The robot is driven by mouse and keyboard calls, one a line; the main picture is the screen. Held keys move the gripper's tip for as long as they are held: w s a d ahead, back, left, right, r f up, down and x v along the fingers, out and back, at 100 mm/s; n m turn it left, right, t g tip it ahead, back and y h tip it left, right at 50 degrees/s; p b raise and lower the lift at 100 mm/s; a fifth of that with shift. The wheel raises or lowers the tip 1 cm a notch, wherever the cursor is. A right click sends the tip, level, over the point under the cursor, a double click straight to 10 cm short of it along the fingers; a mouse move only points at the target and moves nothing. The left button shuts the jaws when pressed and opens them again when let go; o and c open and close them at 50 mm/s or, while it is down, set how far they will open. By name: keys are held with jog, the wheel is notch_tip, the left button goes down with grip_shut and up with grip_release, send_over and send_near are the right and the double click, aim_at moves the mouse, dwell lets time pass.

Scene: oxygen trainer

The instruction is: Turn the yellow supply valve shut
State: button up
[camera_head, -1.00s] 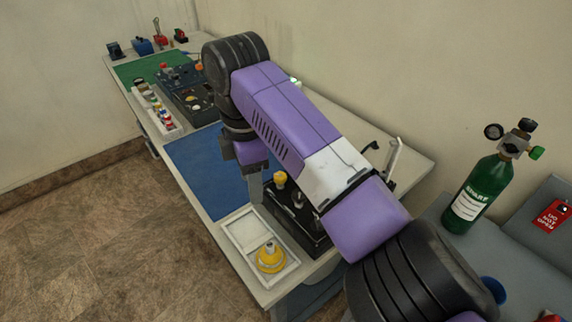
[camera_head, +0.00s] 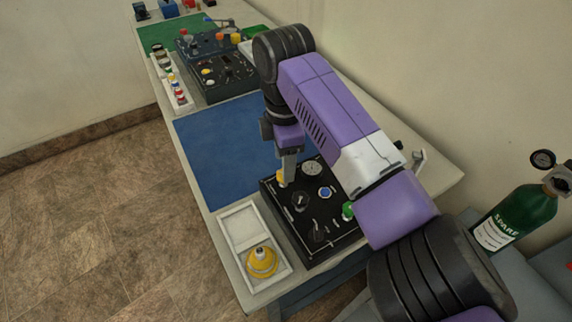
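A small yellow knob (camera_head: 281,179), which looks like the supply valve, stands at the far left corner of the black panel (camera_head: 328,238) on the bench. My gripper (camera_head: 288,174) points down right at the knob and overlaps it in the picture. It hides part of the knob. I cannot tell whether the fingers touch it or close around it.
The panel also carries a gauge (camera_head: 312,168), a blue knob (camera_head: 325,192) and a green knob (camera_head: 348,210). A white tray (camera_head: 238,227) holding a yellow domed item (camera_head: 262,262) lies left of it. The blue mat (camera_head: 215,150) is clear. A green cylinder (camera_head: 522,212) stands at right.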

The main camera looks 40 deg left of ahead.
jog(key=shift+f, duration=1.65)
grip_shut()
